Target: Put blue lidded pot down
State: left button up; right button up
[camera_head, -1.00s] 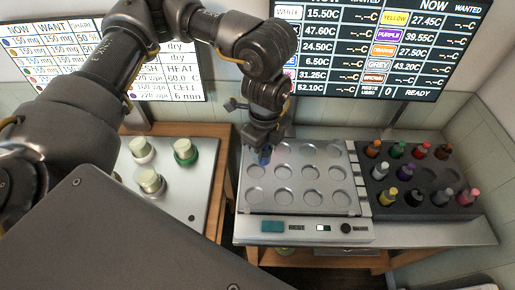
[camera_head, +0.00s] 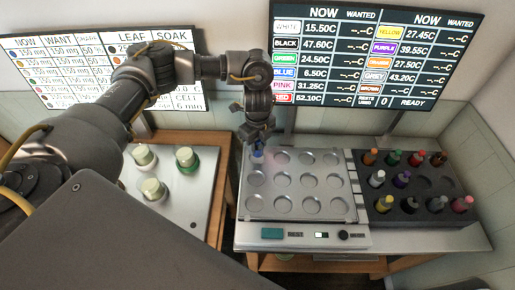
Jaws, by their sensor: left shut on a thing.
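My left gripper (camera_head: 257,139) points down over the back-left corner of the silver block of round wells (camera_head: 353,200). It is shut on a small blue pot (camera_head: 257,155), which sits at or just above the back-left well. The gripper hides the pot's top, and I cannot tell whether the pot touches the well's bottom. My right gripper is not in view.
A dark rack (camera_head: 425,185) at the right holds several colored bottles. The block's other wells look empty. Two screens (camera_head: 365,55) hang behind.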

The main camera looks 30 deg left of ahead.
aim_at(257, 149)
pick_arm(q)
jog(key=shift+w+a+f, duration=0.2)
jog(key=shift+w+f, duration=0.1)
jog(key=shift+f, duration=0.1)
jog(key=shift+w+a+f, duration=0.1)
jog(key=shift+w+f, duration=0.1)
jog(key=shift+f, duration=1.55)
jog(key=shift+f, duration=0.1)
jog(key=o, duration=1)
notch_tip(257, 149, up, 12)
jog(key=shift+r, duration=0.15)
